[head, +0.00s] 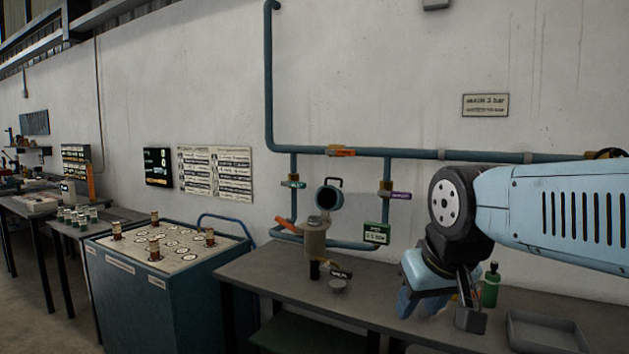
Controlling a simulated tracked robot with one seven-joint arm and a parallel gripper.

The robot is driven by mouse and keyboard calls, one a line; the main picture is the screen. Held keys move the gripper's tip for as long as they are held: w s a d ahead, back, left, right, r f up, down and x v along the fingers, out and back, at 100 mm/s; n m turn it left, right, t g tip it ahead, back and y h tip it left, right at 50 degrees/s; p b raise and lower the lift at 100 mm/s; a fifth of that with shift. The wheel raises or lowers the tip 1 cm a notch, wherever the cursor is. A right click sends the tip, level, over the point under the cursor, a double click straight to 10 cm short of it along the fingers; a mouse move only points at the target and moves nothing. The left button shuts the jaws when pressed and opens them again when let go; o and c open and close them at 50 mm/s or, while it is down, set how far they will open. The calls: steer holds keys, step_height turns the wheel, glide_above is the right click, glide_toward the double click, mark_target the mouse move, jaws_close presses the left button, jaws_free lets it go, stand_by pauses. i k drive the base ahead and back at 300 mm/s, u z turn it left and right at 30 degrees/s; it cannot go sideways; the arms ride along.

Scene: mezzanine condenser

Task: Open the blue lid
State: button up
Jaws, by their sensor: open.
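A round blue piece with a dark round face and a small handle on top (329,197) stands above a beige-grey vessel (314,240) on the workbench. It looks like the blue lid, but whether it is open or shut is hard to tell at this size. My gripper (440,312) is at the right, low over the bench, pointing down. It is open, seems empty and is well apart from the blue piece and the vessel. My gripper and arm hide part of the bench behind them.
Blue pipes with coloured valve handles (340,151) run along the wall behind the vessel. A green display box (377,233), a green bottle (491,287) and a grey tray (546,333) are nearby. A teal cabinet (160,300) stands left. The bench between vessel and gripper is mostly clear.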

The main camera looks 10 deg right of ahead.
mark_target(328, 199)
steer(key=u, duration=0.2)
steer(key=i, duration=0.9)
steer(key=z, duration=0.4)
steer(key=i, duration=0.8)
steer(key=z, duration=0.7)
steer(key=k, duration=0.9)
steer(key=z, duration=0.15)
steer(key=i, duration=0.95)
steer(key=u, duration=0.1)
